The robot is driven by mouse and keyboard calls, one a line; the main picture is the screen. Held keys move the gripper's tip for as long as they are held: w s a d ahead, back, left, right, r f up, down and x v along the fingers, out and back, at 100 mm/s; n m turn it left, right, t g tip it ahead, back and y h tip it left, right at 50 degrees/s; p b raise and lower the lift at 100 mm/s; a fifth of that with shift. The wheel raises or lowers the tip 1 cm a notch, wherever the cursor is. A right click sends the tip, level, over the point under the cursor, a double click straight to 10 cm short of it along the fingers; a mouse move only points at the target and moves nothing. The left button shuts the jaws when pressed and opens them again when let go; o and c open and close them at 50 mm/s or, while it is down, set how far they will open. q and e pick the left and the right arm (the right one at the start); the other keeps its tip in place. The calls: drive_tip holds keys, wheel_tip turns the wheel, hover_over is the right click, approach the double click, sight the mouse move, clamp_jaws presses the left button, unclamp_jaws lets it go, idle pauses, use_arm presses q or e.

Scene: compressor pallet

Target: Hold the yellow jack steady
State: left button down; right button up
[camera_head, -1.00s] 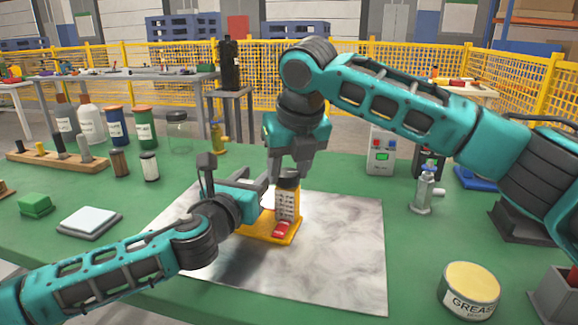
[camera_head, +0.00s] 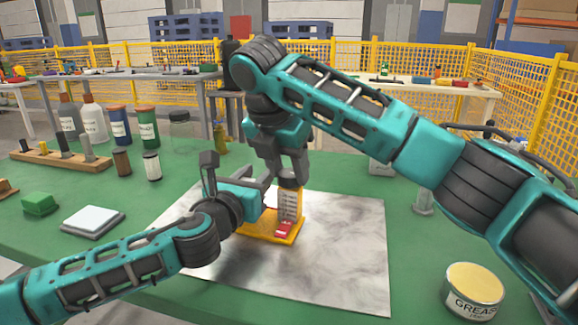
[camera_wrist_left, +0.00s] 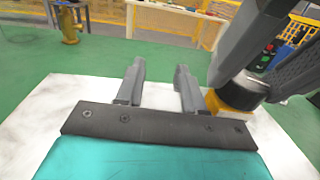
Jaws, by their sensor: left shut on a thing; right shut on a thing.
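The yellow jack (camera_head: 262,228) stands on a grey metal sheet (camera_head: 340,270). It has a light perforated upright, a red part low at its front and a dark round top (camera_head: 289,183), which shows at the right of the left wrist view (camera_wrist_left: 240,92). My left gripper (camera_head: 268,190) reaches in from the left at the jack's upper side and is shut on it. Its fingers (camera_wrist_left: 158,80) stand apart in the wrist view, where the grip itself is not clear. My right gripper (camera_head: 287,174) comes from above and is shut on the jack's dark top.
A grease tin (camera_head: 474,288) stands at the front right. A white pad (camera_head: 93,221) and a green block (camera_head: 39,203) lie at the left. Bottles and canisters (camera_head: 118,126) stand behind them. The sheet right of the jack is clear.

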drive_tip(key=m+g, duration=0.1)
drive_tip(key=m, duration=0.1)
drive_tip(key=m+h, duration=0.1)
drive_tip(key=m, duration=0.2)
drive_tip(key=shift+m+g, duration=0.3)
drive_tip(key=shift+g, duration=0.1)
drive_tip(key=m+g, duration=0.1)
drive_tip(key=m, duration=0.2)
drive_tip(key=shift+w+h, duration=0.1)
drive_tip(key=shift+h, duration=0.3)
drive_tip(key=shift+w+r+m+g, duration=0.15)
drive_tip(key=shift+m+g, duration=0.15)
drive_tip(key=shift+m, duration=0.6)
drive_tip(key=shift+m, duration=0.3)
drive_tip(key=o, duration=1.1)
drive_tip(key=shift+c, duration=0.2)
drive_tip(key=shift+n, duration=0.4)
